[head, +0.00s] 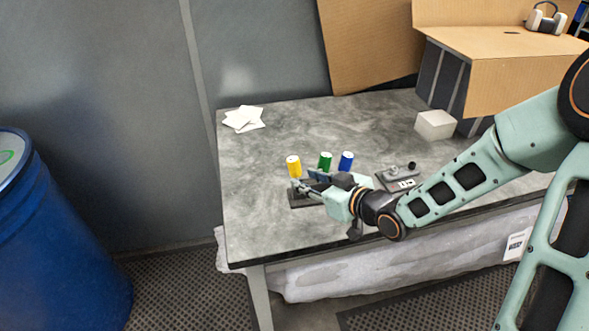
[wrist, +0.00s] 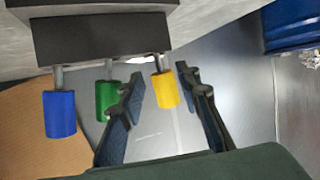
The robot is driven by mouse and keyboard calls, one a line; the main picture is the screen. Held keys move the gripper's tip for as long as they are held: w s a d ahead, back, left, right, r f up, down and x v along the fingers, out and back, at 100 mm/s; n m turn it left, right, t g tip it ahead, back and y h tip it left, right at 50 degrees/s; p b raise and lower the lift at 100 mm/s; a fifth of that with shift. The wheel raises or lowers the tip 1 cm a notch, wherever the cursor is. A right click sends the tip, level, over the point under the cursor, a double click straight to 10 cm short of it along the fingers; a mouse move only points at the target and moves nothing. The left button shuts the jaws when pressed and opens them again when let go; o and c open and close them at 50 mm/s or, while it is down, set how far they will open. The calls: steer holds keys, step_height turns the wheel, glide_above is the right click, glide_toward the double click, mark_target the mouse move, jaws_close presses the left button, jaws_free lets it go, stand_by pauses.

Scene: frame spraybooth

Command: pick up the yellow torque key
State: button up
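The yellow torque key (head: 293,166) has a cylindrical yellow handle and stands upright near the front left of the grey table. In the wrist view its handle (wrist: 165,91) hangs upside down from a metal shaft at a dark block (wrist: 100,38). A green key (wrist: 107,98) and a blue key (wrist: 60,114) are in the same row. My gripper (head: 306,184) is low over the table beside the yellow key. In the wrist view my gripper (wrist: 160,80) is open, with the yellow handle between its fingers and a gap on each side. Whether the fingertips touch it cannot be told.
A grey plate with a black knob (head: 398,178) lies right of my gripper. A pale box (head: 435,125) and white sheets (head: 243,119) are farther back. Cardboard (head: 520,85) stands at the back right. The left table area is clear; a blue drum (head: 60,240) stands left.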

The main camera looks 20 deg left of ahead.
mark_target(296, 175)
steer(key=x, duration=0.5)
jaws_close()
steer(key=shift+r, duration=0.15)
